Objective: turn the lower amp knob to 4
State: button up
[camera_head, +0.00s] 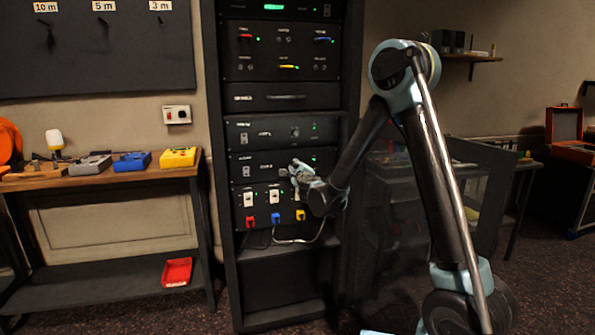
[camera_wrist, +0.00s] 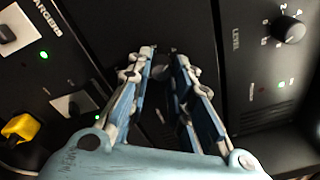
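The rack's lower amp panel (camera_head: 245,168) sits below the upper amp panel (camera_head: 240,133). My gripper (camera_head: 294,170) is at the front of the lower panel, at the place of its knob, and hides that knob in the head view. In the wrist view the fingers of my gripper (camera_wrist: 164,58) reach towards the panel with a narrow gap between their tips. A small greyish shape and dark parts show in the gap. I cannot tell whether the fingers touch the knob, and its pointer and scale are hidden.
Another round knob (camera_wrist: 288,28) with a scale and a LEVEL label is at the right in the wrist view. Below the lower amp is a charger panel with red, blue and yellow plugs (camera_head: 300,215) and a hanging cable. A bench (camera_head: 150,177) stands left.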

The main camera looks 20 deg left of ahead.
grip_shut()
jog(key=shift+m, duration=0.9)
jog(key=shift+s, duration=0.1)
jog(key=o, duration=0.9)
grip_release()
jog(key=v, duration=1.1)
jog(key=shift+s+d, duration=0.25)
jog(key=shift+s, duration=0.1)
